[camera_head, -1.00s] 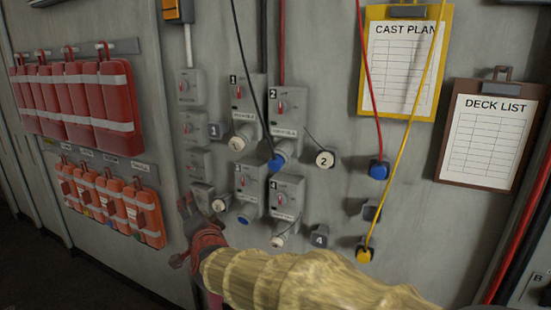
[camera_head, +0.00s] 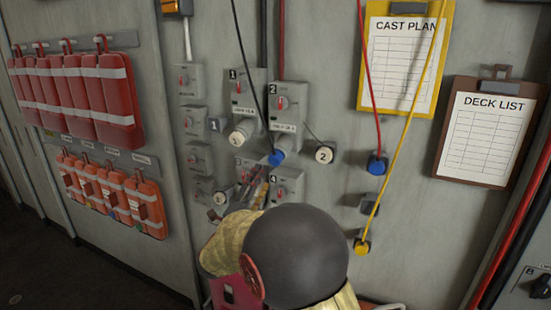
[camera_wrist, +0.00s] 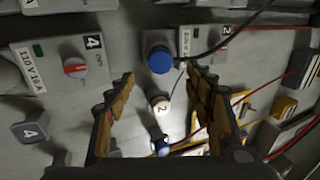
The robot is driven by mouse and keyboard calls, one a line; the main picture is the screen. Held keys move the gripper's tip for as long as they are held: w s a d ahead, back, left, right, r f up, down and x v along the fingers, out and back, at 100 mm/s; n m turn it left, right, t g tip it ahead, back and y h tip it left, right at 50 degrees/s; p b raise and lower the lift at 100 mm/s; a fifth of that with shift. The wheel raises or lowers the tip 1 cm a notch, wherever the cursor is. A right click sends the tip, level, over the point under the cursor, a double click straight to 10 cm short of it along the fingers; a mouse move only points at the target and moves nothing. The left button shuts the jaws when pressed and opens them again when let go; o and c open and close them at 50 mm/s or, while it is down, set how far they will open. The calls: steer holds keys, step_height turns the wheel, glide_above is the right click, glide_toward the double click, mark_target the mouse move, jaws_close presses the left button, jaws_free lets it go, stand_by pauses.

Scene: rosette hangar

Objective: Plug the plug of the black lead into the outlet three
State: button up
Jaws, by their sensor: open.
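The black lead (camera_head: 246,75) hangs down to a blue plug (camera_head: 277,158), which sits at the socket of outlet two (camera_head: 289,105). Outlet three (camera_head: 244,169) is below outlet one and is largely hidden by my arm and gripper. My gripper (camera_head: 260,187) is just below and left of the blue plug, largely hidden behind my arm. In the wrist view my gripper (camera_wrist: 160,76) is open and empty. The blue plug (camera_wrist: 160,60) shows just beyond and between its fingertips, with the black lead running off to the upper right.
A white cap marked 2 (camera_head: 324,155) hangs beside outlet two. Outlet four (camera_head: 287,183) is below it. A red lead's blue plug (camera_head: 377,165) and a yellow lead's plug (camera_head: 361,247) are parked to the right. Outlet one (camera_head: 244,100) is at upper left.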

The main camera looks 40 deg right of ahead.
mark_target(273, 162)
steer(key=p+x, duration=0.2)
steer(key=x, duration=0.5)
steer(key=shift+d, duration=0.15)
steer(key=shift+x, duration=0.9)
steer(key=shift+w, duration=0.1)
steer(key=shift+b, duration=1.65)
steer(key=shift+r, duration=0.1)
steer(key=c, duration=0.3)
jaws_close()
stand_by(0.4)
